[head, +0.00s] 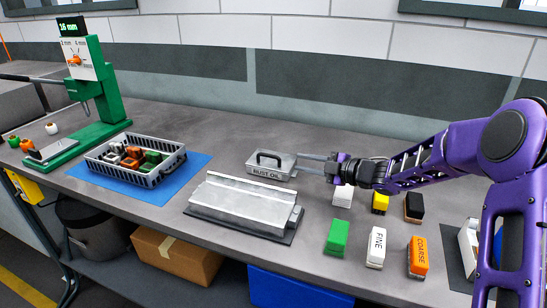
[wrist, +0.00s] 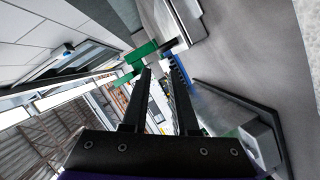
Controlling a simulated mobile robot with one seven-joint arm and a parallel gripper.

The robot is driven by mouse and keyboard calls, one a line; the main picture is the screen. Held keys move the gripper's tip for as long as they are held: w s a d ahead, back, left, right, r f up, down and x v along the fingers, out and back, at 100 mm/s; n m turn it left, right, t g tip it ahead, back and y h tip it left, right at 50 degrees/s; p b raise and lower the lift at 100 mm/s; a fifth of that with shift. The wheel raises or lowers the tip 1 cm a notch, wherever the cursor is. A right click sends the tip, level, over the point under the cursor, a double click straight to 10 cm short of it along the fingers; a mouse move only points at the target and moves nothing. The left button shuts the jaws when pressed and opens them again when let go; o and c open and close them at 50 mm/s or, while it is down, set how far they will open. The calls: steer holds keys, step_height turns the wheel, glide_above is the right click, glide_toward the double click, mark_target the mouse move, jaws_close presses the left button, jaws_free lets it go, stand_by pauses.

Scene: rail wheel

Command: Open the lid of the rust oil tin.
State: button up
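The rust oil tin (head: 271,171) is a low grey metal box lettered "RUST OIL" on its front, standing on the bench in the head view. Its lid is down, with a dark loop handle (head: 268,155) on top. My gripper (head: 300,163) reaches in from the right, its fingers pointing left at the tin's right end. The fingers are apart with nothing between them, as the wrist view (wrist: 160,70) also shows. I cannot tell whether a fingertip touches the tin. A grey block at the top of the wrist view may be the tin.
A silver rail fixture (head: 245,204) lies in front of the tin. A grey crate of small parts (head: 170,172) sits on a blue mat at left, near a green gauge stand (head: 107,100). Several blocks, including a green one (head: 337,237), stand below my arm. The bench behind the tin is clear.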

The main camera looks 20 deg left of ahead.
mark_target(273, 156)
steer(key=x, duration=1.1)
steer(key=shift+w+a+f, duration=0.1)
steer(key=shift+a+f, duration=0.05)
steer(key=shift+a, duration=0.15)
steer(key=shift+c, duration=0.3)
jaws_close()
stand_by(0.6)
